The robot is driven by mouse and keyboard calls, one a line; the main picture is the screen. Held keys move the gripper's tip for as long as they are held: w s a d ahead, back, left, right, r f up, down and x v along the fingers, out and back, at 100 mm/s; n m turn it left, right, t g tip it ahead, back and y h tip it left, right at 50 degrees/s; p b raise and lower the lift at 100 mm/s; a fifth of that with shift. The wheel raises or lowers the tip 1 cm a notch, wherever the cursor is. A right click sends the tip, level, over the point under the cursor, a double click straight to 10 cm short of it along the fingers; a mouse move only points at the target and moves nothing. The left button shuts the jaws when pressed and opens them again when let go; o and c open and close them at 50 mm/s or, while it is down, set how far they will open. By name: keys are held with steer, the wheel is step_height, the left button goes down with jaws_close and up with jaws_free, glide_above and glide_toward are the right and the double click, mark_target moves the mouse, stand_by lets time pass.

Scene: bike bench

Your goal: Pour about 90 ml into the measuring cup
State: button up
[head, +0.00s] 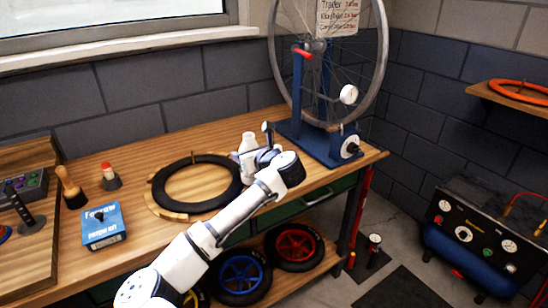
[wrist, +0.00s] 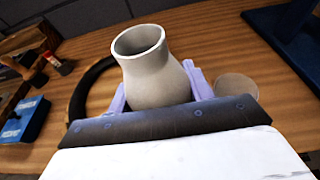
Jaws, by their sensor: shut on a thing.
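A pale white-grey bottle (head: 249,143) with an open neck stands near the right part of the bench, roughly upright. In the wrist view the bottle (wrist: 158,76) sits between my lilac fingers, its round mouth open and its inside dark. My gripper (head: 250,160) is shut on the bottle's body; its fingers also show in the wrist view (wrist: 156,92). A round, pale, see-through vessel (wrist: 237,87), perhaps the measuring cup, is on the bench just right of the fingers. I cannot make out its level or markings. In the head view I cannot pick it out.
A black tyre on a wooden ring (head: 188,208) lies left of the bottle. A blue truing stand (head: 318,143) with a wheel stands behind right. A blue patch kit box (head: 103,228) and a wooden-handled tool (head: 71,187) are at left. Bare bench lies between.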

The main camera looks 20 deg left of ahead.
steer(key=shift+r+p, duration=0.15)
steer(key=shift+p, duration=0.2)
steer(key=shift+w+d+r+m+g+p, duration=0.15)
steer(key=shift+m+g+p, duration=0.2)
steer(key=shift+p, duration=0.2)
steer(key=shift+w+r+m+g+p, duration=0.15)
steer(key=shift+m+g+p, duration=0.1)
steer(key=shift+m+p, duration=0.3)
steer(key=shift+w+d+m+g+p, duration=0.15)
steer(key=shift+w+m+g+p, duration=0.15)
steer(key=shift+m+p, duration=0.35)
steer(key=m+g, duration=0.1)
steer(key=f+m+g+y+p, duration=0.1)
steer(key=m, duration=0.1)
steer(key=f+m+g, duration=0.1)
steer(key=shift+w+d+f+m, duration=0.15)
steer(key=shift+w+m, duration=0.15)
steer(key=shift+m, duration=0.05)
steer(key=shift+g+y+p, duration=0.3)
steer(key=shift+y+p, duration=0.1)
steer(key=shift+p, duration=0.25)
steer(key=f+m+p, duration=0.1)
steer(key=p, duration=0.2)
steer(key=shift+s+f+m+g+y, duration=0.15)
steer(key=shift+f+m+g+y, duration=0.15)
steer(key=shift+m+g, duration=0.1)
